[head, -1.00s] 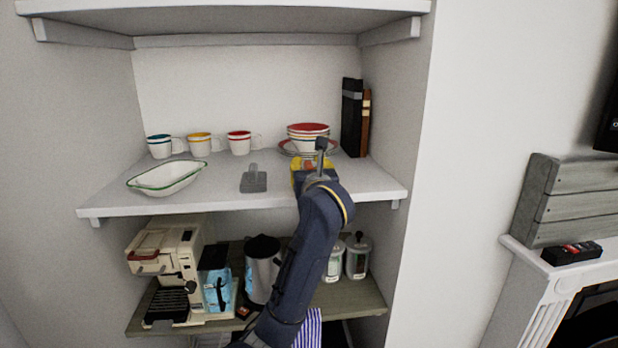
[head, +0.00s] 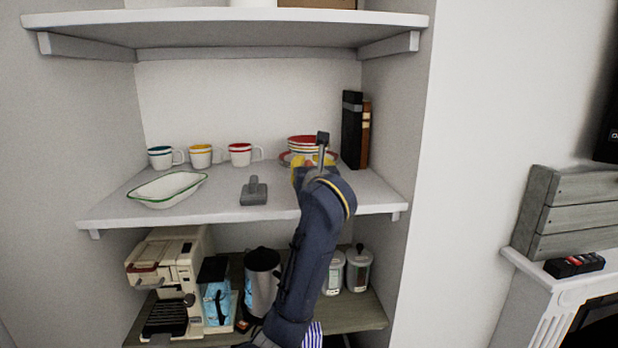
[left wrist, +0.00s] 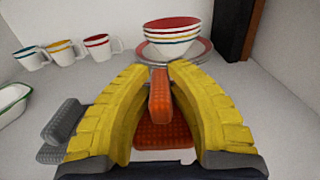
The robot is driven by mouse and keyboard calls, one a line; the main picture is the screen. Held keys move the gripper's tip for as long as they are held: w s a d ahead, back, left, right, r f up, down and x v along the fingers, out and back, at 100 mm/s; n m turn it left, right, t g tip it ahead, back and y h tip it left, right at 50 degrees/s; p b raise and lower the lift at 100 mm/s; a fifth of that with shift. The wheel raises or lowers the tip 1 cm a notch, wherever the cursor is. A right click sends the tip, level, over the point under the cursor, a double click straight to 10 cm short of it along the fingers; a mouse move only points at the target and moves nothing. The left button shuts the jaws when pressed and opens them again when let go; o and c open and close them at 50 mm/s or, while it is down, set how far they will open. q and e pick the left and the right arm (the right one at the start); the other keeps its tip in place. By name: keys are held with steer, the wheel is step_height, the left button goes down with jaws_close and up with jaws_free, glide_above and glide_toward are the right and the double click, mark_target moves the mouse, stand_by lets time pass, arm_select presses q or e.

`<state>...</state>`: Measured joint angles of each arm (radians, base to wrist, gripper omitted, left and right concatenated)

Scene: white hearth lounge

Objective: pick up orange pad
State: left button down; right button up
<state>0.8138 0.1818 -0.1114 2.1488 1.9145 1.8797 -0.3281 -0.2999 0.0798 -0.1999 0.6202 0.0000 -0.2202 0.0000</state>
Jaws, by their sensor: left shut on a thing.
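The orange pad (left wrist: 170,138) has a flat textured base with an upright handle and sits on the white shelf in the left wrist view. My left gripper (left wrist: 160,82) has its yellow fingers on either side of the handle and is shut on it. In the head view my left gripper (head: 308,172) reaches over the right part of the shelf, and the pad is hidden behind it and the arm. I cannot tell whether the base is clear of the shelf. My right gripper is not in view.
A grey pad (head: 254,191) of like shape lies to the left, and it also shows in the left wrist view (left wrist: 62,125). Stacked bowls (head: 303,146) stand behind, with books (head: 352,130) to their right. Mugs (head: 240,154) and a white dish (head: 166,188) are further left.

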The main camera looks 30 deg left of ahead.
mark_target(309, 162)
arm_select(q)
step_height(309, 162, up, 16)
steer(key=shift+r, duration=0.15)
stand_by(0.3)
steer(key=c, duration=2)
jaws_free()
jaws_close()
